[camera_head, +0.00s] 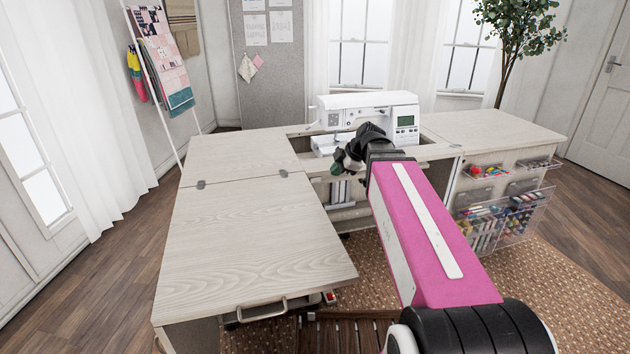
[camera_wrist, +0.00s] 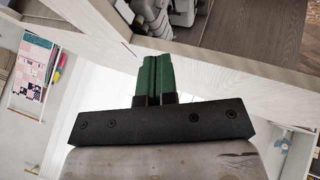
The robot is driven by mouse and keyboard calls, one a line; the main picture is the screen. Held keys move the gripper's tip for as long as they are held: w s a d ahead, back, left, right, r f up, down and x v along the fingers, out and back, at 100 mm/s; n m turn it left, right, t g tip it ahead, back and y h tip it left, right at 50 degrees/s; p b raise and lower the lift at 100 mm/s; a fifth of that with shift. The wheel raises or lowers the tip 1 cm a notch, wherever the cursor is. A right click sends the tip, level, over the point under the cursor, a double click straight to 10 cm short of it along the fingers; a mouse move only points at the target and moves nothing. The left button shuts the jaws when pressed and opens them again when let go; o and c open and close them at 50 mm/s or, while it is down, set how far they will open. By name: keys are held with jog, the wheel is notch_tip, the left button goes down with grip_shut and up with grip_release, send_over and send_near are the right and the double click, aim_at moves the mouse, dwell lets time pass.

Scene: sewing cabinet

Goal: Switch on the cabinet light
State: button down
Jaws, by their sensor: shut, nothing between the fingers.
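The pale wood sewing cabinet (camera_head: 250,240) fills the middle of the head view, with its left leaf spread flat. My arm reaches over to the opening by the white sewing machine (camera_head: 368,112). My gripper (camera_head: 337,169) is at the cabinet's front edge there, partly hidden by my wrist. In the wrist view, the green fingers of my gripper (camera_wrist: 154,78) are together and empty. Their tips are close to a pale cabinet edge (camera_wrist: 195,72); I cannot tell whether they touch it. I cannot make out a light or its switch for certain.
A metal handle (camera_head: 262,309) and a small red-and-white item (camera_head: 330,297) show at the left leaf's front end. Clear bins of thread (camera_head: 505,215) hang at the right. A slatted wooden seat (camera_head: 345,333) stands low in front. The left leaf's top is bare.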

aim_at(315, 179)
jog(key=shift+f, duration=0.1)
jog(key=w+a+f, duration=0.4)
jog(key=f, duration=0.1)
jog(key=w+a+f, duration=0.2)
jog(key=shift+a+f, duration=0.3)
jog(key=shift+f, duration=0.1)
jog(key=shift+w+a, duration=0.15)
jog(key=shift+w, duration=0.15)
jog(key=shift+w+a, duration=0.2)
jog(key=shift+w, duration=0.1)
jog(key=shift+w+d, duration=0.1)
